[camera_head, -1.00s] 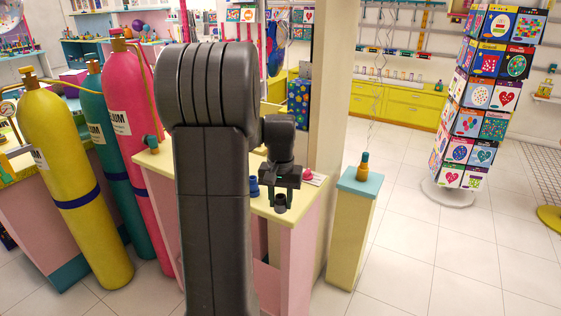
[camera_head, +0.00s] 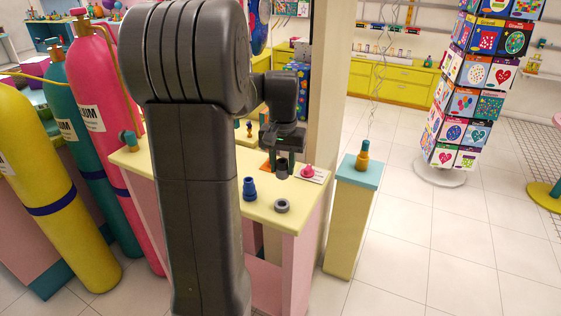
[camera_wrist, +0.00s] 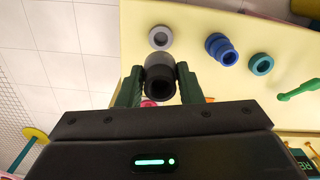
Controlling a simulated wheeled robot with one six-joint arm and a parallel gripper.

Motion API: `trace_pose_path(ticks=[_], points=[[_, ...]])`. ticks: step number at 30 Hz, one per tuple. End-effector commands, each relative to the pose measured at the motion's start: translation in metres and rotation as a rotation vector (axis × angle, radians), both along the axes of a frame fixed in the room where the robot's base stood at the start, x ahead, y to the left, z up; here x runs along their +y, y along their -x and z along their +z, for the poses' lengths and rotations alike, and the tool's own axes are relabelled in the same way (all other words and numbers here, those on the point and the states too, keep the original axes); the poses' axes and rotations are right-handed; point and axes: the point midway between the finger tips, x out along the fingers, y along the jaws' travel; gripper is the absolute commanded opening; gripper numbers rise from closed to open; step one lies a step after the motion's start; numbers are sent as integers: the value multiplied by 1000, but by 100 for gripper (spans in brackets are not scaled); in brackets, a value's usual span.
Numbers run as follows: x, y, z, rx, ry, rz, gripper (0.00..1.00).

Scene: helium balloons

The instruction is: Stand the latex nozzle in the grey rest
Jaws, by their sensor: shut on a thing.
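A dark grey, nearly black nozzle (camera_head: 282,172) is held in my gripper (camera_head: 284,158), above the cream table top. In the wrist view the nozzle (camera_wrist: 160,82) sits between the two green fingers of my gripper (camera_wrist: 160,88), its dark open end facing the camera. I take it for the latex nozzle. The grey rest (camera_head: 282,206) is a ring near the table's front edge, empty and apart from the nozzle. In the wrist view the rest (camera_wrist: 160,38) lies just beyond the held nozzle.
A blue stepped piece (camera_head: 249,188) stands left of the rest. A teal ring (camera_wrist: 261,64) lies beside it. A pink piece (camera_head: 308,171) is on a white card at the right. A teal-topped post (camera_head: 358,174) carries an orange-and-green bottle-like piece. Gas cylinders (camera_head: 98,120) stand left.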

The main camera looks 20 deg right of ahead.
Motion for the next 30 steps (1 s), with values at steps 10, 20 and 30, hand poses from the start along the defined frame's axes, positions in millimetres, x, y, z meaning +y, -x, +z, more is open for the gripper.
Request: trace_pose_path(ticks=[10,20,30], points=[[0,0,-6,1,-1,13,2],[1,0,-36,1,-1,13,2],[0,0,-69,1,-1,13,2]])
